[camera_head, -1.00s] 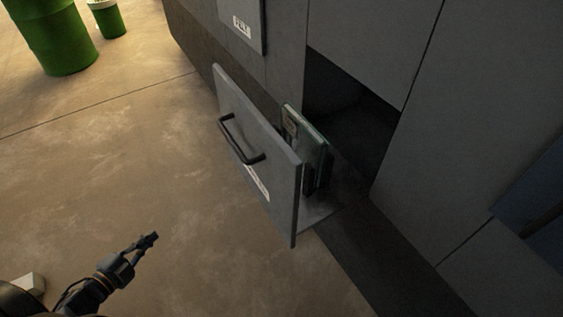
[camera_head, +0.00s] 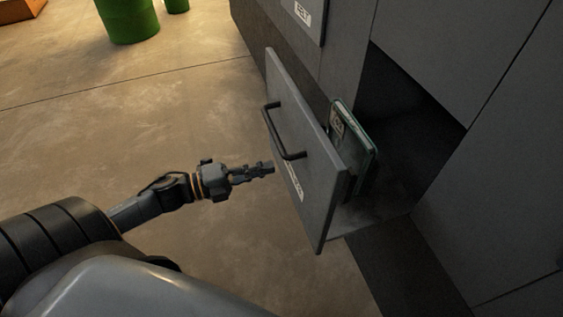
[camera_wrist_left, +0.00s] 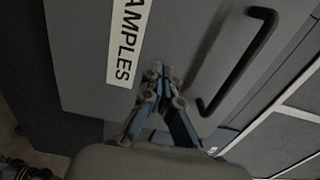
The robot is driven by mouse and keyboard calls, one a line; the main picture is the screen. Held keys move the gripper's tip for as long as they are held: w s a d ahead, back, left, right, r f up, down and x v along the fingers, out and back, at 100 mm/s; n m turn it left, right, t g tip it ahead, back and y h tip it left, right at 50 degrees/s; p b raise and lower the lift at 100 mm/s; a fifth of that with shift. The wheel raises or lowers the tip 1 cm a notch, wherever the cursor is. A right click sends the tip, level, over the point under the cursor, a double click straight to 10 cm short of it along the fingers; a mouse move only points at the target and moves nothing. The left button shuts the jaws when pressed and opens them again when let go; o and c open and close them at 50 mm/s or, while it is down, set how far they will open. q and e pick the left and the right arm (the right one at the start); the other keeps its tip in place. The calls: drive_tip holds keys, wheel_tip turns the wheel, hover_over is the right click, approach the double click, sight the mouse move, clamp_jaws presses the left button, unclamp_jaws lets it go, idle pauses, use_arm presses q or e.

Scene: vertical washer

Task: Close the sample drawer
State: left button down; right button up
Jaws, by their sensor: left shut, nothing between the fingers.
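The sample drawer (camera_head: 312,185) stands pulled out of the dark grey cabinet, with its grey front panel, black bar handle (camera_head: 283,132) and white label facing left. Inside it a teal-edged, box-like item (camera_head: 352,145) stands upright. My left gripper (camera_head: 270,169) is shut and empty, pointing at the drawer front just below the handle. In the left wrist view, its fingertips (camera_wrist_left: 160,72) are together in front of the panel (camera_wrist_left: 190,40), between the "SAMPLES" label (camera_wrist_left: 130,40) and the handle (camera_wrist_left: 237,62). I cannot tell whether they touch it. My right gripper is not in view.
The open cabinet bay (camera_head: 415,100) is dark behind the drawer. Another labelled front panel (camera_head: 300,15) is at the upper middle. A green barrel (camera_head: 128,18) stands on the floor at the upper left. The brown floor (camera_head: 120,120) left of the drawer is clear.

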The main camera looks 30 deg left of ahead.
use_arm(q)
drive_tip(key=shift+x, duration=2.3)
drive_tip(key=x, duration=2.6)
drive_tip(key=shift+w+b, duration=0.25)
drive_tip(key=shift+b, duration=0.05)
drive_tip(key=shift+r, duration=0.3)
drive_tip(key=shift+a, duration=0.1)
